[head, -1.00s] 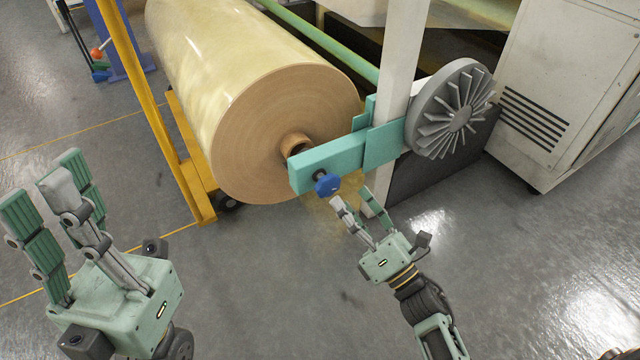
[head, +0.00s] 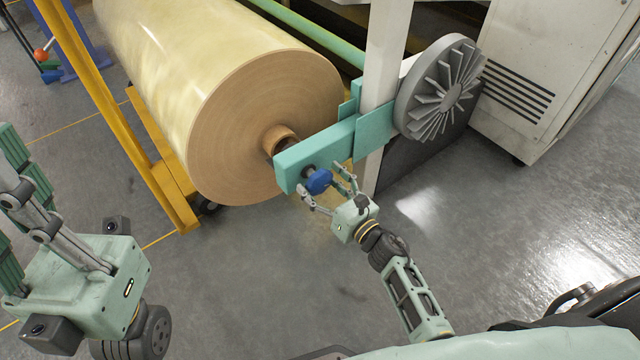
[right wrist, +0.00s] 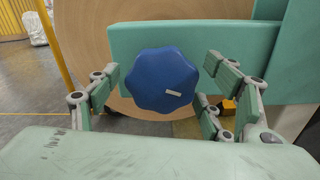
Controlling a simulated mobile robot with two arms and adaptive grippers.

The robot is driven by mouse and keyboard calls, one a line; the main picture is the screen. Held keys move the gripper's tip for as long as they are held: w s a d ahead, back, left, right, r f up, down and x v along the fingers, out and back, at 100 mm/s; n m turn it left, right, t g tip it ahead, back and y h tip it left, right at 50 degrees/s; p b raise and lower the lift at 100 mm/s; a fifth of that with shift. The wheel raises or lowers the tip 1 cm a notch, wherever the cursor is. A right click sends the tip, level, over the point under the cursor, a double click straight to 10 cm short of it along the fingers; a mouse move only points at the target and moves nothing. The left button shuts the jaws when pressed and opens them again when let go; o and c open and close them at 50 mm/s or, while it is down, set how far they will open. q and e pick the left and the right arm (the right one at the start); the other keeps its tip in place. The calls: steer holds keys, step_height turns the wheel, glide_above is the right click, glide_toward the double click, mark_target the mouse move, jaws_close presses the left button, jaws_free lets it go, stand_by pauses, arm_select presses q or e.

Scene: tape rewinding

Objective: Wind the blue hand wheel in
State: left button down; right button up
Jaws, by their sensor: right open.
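The blue hand wheel (head: 319,181) sits on a short dark shaft on the front face of the teal arm (head: 318,154). In the right wrist view the blue hand wheel (right wrist: 162,80) is a lobed knob with a small pale mark near its lower right. My right gripper (head: 328,188) is open, with its fingers on either side of the wheel.
A large roll (head: 245,120) with a brown core lies behind the teal arm. A grey finned disc (head: 440,90) stands right of the white post (head: 385,60). A yellow frame (head: 120,120) stands at the left, a pale cabinet (head: 535,80) at the right. The floor in front is clear.

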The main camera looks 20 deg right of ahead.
steer(key=shift+w, duration=0.15)
steer(key=c, duration=1.1)
